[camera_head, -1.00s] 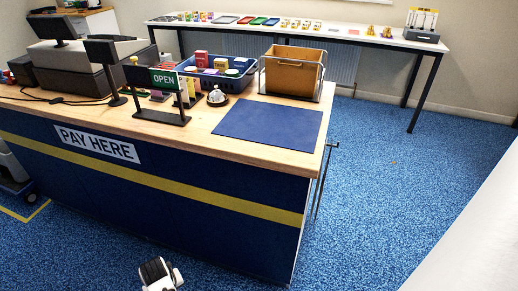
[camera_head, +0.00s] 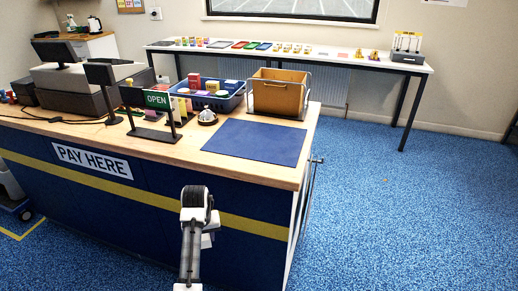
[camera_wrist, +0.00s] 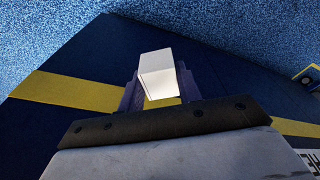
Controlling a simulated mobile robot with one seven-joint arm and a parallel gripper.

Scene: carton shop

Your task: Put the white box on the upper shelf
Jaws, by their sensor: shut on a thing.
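The white box (camera_wrist: 158,76) is small and plain, and shows in the wrist view between the two dark fingers of my gripper (camera_wrist: 159,90). My gripper is shut on it and holds it in front of the counter's blue side with the yellow stripe. In the head view my arm rises in front of the counter. No upper shelf can be clearly identified in either view.
The checkout counter (camera_head: 228,173) stands close ahead, with a blue mat (camera_head: 254,141), an OPEN sign (camera_head: 158,99), a bell (camera_head: 207,117), a blue crate (camera_head: 228,104) and a brown bin (camera_head: 277,94). A long display table (camera_head: 378,66) stands behind. Blue floor is clear at right.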

